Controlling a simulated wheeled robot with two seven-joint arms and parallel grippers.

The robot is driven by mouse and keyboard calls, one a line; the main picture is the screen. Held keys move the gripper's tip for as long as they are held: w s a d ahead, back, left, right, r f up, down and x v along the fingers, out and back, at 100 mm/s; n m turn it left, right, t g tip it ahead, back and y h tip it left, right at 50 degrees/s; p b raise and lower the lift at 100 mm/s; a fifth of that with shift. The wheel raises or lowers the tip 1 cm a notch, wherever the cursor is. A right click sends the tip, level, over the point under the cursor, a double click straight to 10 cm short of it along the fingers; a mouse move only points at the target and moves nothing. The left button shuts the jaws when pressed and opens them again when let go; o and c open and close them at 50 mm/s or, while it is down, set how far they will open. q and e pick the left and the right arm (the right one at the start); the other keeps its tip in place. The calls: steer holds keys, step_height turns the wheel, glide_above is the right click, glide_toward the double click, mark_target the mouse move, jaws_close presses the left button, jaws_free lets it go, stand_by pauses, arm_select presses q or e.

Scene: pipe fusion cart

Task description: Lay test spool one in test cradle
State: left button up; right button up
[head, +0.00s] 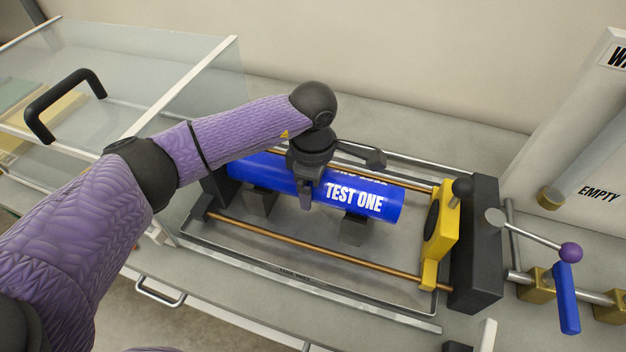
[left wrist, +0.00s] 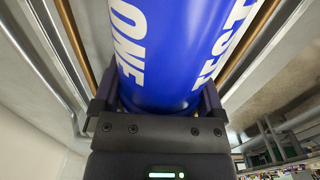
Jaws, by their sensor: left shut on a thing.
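Test spool one is a blue cylinder (head: 363,201) with white "TEST ONE" lettering. It lies lengthwise over the dark blocks of the test cradle (head: 352,230), between two copper-coloured rods. My left gripper (head: 306,203) comes down from above and is shut around the spool near its middle. In the left wrist view the spool (left wrist: 170,55) sits between the two fingers, which press on both sides of it. I cannot tell whether the spool rests on the blocks or is just above them. My right gripper is not in view.
A yellow clamp plate (head: 438,235) with a black knob stands at the cradle's right end. Farther right are a purple-knobbed lever (head: 570,252) and a blue handle (head: 567,298) on a pipe. A clear box with a black handle (head: 66,100) stands at left. A white panel marked "EMPTY" (head: 590,150) stands at right.

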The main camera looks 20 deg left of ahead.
arm_select(q)
steer(key=shift+f+b, duration=0.6)
steer(key=shift+f, duration=0.15)
steer(key=o, duration=1.3)
step_height(320, 180, up, 10)
steer(key=shift+p, duration=0.9)
